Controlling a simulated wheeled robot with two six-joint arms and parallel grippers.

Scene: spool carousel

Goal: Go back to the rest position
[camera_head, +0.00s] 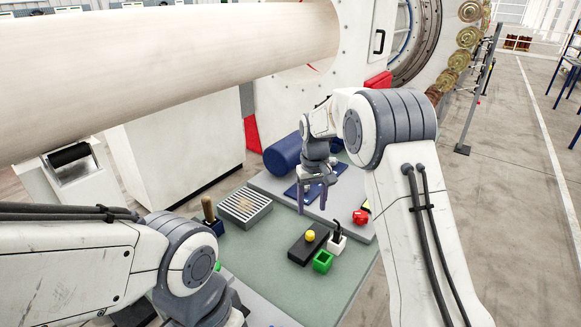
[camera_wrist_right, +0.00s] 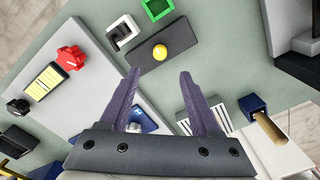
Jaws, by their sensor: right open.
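My right gripper (camera_head: 314,198) hangs fingers-down over the far part of the green bench. Its two purple fingers are apart with nothing between them, and they also show in the wrist view (camera_wrist_right: 160,74). A blue plate (camera_head: 301,194) lies below and behind the fingers. The right arm bends over the bench from the right. My left arm comes in at the lower left; its gripper is hidden or out of frame.
A large pale cylinder (camera_head: 150,75) crosses above.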

